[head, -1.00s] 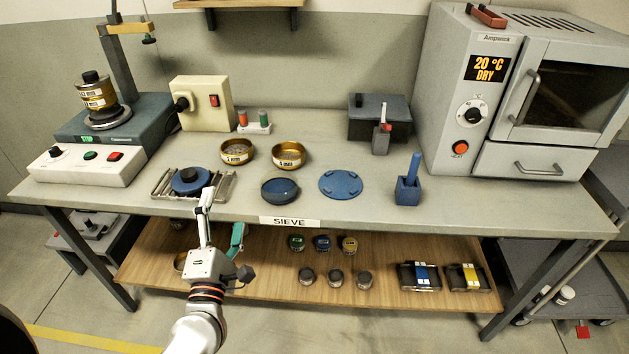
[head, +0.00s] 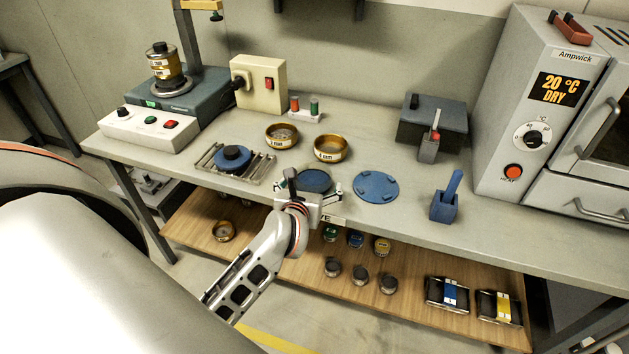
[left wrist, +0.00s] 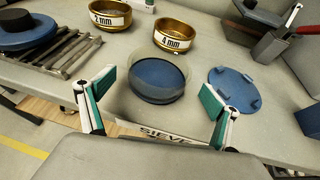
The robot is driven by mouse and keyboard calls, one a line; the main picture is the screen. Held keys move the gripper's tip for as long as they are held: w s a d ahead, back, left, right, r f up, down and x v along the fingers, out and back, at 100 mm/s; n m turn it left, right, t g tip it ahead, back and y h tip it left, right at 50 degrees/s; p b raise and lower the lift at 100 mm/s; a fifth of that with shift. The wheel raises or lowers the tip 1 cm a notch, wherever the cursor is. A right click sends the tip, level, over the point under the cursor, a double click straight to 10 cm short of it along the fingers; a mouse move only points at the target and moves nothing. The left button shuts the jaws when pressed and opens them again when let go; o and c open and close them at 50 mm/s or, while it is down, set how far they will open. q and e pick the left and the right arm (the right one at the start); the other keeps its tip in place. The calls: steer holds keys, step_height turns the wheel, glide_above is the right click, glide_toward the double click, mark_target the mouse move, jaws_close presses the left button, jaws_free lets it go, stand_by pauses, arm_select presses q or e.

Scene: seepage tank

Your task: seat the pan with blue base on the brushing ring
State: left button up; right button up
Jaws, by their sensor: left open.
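The pan with blue base (head: 315,181) is a low round pan with a clear grey wall, standing on the bench near its front edge. It also shows in the left wrist view (left wrist: 158,82), with its blue floor visible inside. The brushing ring (head: 376,187) is a flat blue disc with small raised tabs around its rim, lying bare to the right of the pan; it also shows in the left wrist view (left wrist: 235,90). My left gripper (head: 312,192) is open and empty at the pan's front side, its fingers spread wider than the pan.
Two brass sieves (head: 282,136) (head: 331,148) stand behind the pan. A wire rack (head: 212,160) with a blue and black round piece (head: 232,157) is to the left. A blue brush holder (head: 444,203) stands right of the ring. The oven (head: 540,110) fills the right end.

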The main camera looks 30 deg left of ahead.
mark_target(315, 175)
arm_select(q)
steer(key=x, duration=0.4)
steer(key=shift+w+a, duration=0.1)
steer(key=shift+a, duration=0.1)
arm_select(e)
steer(key=shift+s+d+f, duration=0.15)
steer(key=shift+d+f, duration=0.15)
steer(key=shift+d, duration=0.25)
arm_select(q)
steer(key=shift+c, duration=0.3)
steer(key=c, duration=1.2)
arm_select(e)
steer(key=shift+a+r, duration=0.1)
steer(key=shift+a, duration=0.1)
arm_select(q)
steer(key=shift+r, duration=0.1)
